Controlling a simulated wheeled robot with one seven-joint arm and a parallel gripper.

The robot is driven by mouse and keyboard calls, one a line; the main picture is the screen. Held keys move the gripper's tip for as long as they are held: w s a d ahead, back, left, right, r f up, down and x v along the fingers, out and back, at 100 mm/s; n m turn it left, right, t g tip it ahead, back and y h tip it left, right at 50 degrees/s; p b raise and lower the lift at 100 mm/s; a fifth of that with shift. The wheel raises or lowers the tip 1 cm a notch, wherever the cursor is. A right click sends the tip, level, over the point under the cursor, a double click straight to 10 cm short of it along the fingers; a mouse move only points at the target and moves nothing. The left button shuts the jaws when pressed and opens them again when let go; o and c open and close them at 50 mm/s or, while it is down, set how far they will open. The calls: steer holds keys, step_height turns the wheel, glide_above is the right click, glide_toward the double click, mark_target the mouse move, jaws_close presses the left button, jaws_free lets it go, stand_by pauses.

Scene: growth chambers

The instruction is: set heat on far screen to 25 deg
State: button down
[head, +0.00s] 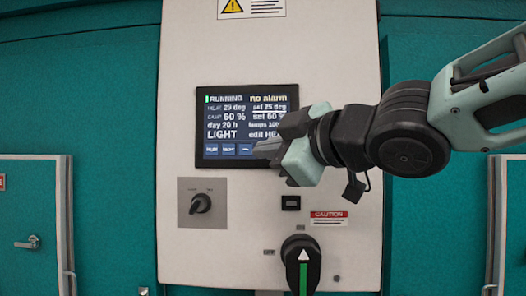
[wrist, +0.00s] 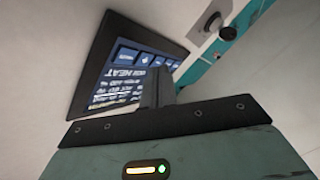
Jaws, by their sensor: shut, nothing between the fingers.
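The touch screen (head: 228,118) is set in a white panel and lit. It reads "RUNNING", "no alarm", a heat line with "set 25 deg", "set 60 %", "LIGHT" and "edit HE…", the rest covered. Blue buttons line its bottom; the right end of the row is hidden by my gripper. My gripper (head: 266,152) is shut and empty, its tips at the screen's lower right. In the wrist view the screen (wrist: 128,68) appears tilted, with "HEAT" legible, and my shut fingers (wrist: 157,72) overlap its button edge. I cannot tell whether they touch it.
Below the screen are a small rotary switch (head: 201,203), a black square fitting (head: 291,203), a red "CAUTION" label (head: 329,215) and a large black knob with a green stripe (head: 302,267). A warning label (head: 251,8) is above.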

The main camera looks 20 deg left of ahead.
steer(key=shift+s+d+b, duration=0.2)
steer(key=shift+s+b, duration=0.25)
steer(key=shift+s, duration=0.4)
steer(key=shift+s+d+b, duration=0.2)
steer(key=shift+s+b, duration=0.25)
steer(key=shift+s, duration=0.35)
steer(key=shift+s+d+b, duration=0.2)
steer(key=shift+s+b, duration=0.25)
steer(key=shift+s, duration=0.4)
